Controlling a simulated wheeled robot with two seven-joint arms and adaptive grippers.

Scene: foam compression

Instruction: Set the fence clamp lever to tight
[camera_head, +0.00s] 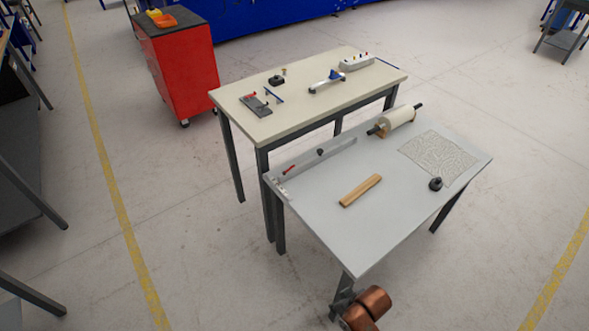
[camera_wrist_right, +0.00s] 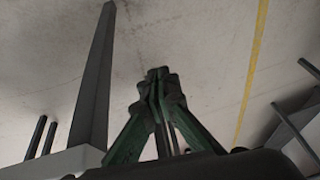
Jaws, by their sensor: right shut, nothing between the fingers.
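The fence (camera_head: 338,147) is a long grey rail along the back left edge of the grey table. A small red lever (camera_head: 288,170), which looks like the fence clamp lever, sits at the rail's left end. Its setting is too small to read. A black knob (camera_head: 320,152) stands on the rail. My right gripper (camera_head: 342,299) is low by the table's front leg, well away from the lever. In the right wrist view its green-and-black fingers (camera_wrist_right: 158,80) meet at the tips, shut and empty. My left gripper does not show.
The grey table (camera_head: 310,210) also bears a wooden bar (camera_head: 361,190), a roll (camera_head: 398,117), a patterned sheet (camera_head: 438,156) and a black puck (camera_head: 435,184). A beige table (camera_head: 315,108) with small fixtures stands behind, a red cabinet (camera_head: 180,75) beyond it. Open floor lies left.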

